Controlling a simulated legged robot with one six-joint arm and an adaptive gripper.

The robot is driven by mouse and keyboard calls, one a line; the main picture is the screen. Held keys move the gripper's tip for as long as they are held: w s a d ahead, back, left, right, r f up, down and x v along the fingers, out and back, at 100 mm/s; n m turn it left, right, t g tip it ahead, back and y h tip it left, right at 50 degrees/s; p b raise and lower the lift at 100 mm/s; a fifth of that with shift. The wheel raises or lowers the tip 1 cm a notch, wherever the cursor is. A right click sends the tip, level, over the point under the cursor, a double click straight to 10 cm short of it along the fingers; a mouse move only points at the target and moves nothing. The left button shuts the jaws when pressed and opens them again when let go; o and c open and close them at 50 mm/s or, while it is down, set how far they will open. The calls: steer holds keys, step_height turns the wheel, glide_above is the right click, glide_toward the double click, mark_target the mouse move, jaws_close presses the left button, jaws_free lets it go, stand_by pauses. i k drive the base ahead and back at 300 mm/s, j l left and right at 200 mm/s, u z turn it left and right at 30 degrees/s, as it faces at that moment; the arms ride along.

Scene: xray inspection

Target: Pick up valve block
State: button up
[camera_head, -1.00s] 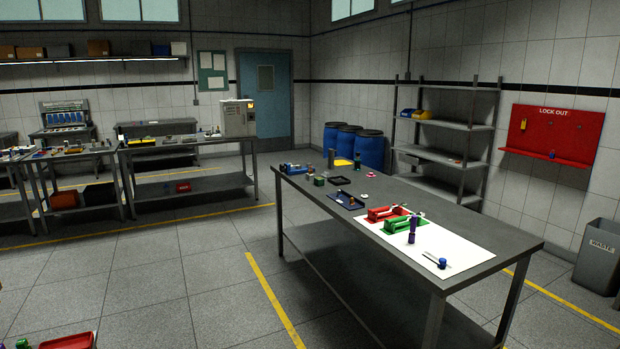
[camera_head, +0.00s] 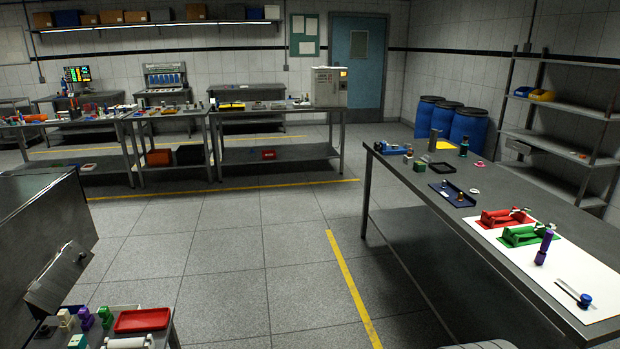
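I cannot tell for sure which object is the valve block. On the right table, a blue block-like item (camera_head: 394,149) lies at the far left corner, with a small dark green block (camera_head: 421,161) near it. A red fixture (camera_head: 505,217) and a green fixture (camera_head: 530,235) sit side by side on a white sheet (camera_head: 588,287). Small green and purple blocks (camera_head: 105,317) stand on a low table at the lower left. My gripper is not in view.
The right table (camera_head: 400,185) has a long edge facing open floor (camera_head: 240,240). A grey cabinet (camera_head: 50,240) is close at left. A red tray (camera_head: 142,320) sits on the low table. Workbenches (camera_head: 280,155) line the back; blue barrels (camera_head: 468,125) stand behind the right table.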

mark_target(409, 158)
steer(key=i+l+u, duration=0.15)
steer(key=i, duration=2.7)
steer(key=i+z, duration=0.25)
steer(key=i, duration=0.45)
steer(key=i+j+z, duration=0.2)
steer(key=i, duration=0.5)
steer(key=i+l+z, duration=0.1)
steer(key=i+z, duration=0.7)
steer(key=z, duration=0.15)
steer(key=i+j+z, duration=0.25)
steer(key=z, duration=0.25)
steer(key=i+j+z, duration=0.1)
steer(key=i+z, duration=0.15)
steer(key=i+j+z, duration=0.25)
steer(key=i+l, duration=0.1)
